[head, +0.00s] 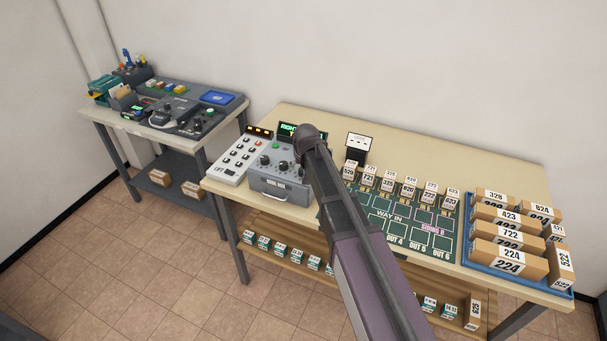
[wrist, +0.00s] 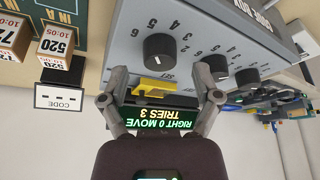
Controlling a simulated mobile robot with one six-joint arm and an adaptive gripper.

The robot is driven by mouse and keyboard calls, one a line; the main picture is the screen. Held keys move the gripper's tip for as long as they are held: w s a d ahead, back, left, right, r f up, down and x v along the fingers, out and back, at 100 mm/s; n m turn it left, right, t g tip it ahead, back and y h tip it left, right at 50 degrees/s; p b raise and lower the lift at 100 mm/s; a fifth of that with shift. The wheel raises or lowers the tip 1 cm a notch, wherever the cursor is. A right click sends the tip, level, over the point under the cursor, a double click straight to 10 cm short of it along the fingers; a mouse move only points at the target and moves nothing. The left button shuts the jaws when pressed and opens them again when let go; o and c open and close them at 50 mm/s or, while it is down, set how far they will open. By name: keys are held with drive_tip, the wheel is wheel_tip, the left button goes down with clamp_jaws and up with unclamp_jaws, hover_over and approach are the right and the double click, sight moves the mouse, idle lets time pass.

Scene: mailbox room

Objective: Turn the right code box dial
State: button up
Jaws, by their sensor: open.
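The grey code box (head: 281,187) stands on the long table, with black dials on its sloped top. Its right dial (wrist: 159,47) shows in the upside-down wrist view as the leftmost black knob, with numbers around it. My gripper (wrist: 163,84) is open and empty; its fingers are spread wide on either side of that dial's line, apart from the dial. The middle dial (wrist: 217,65) is close beside one fingertip. A display (wrist: 158,120) reads "RIGHT 0 MOVE, TRIES 3". In the head view my arm hides the gripper.
A yellow block (wrist: 155,87) sits between the fingers, below the dial in the picture. A white keypad (head: 242,155) stands left of the box. A code card (head: 359,142), small labelled boxes and a blue parcel tray (head: 480,255) are to the right. A second table (head: 230,110) stands left.

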drive_tip(key=shift+b+x, duration=0.6)
drive_tip(key=shift+x, duration=0.35)
clamp_jaws()
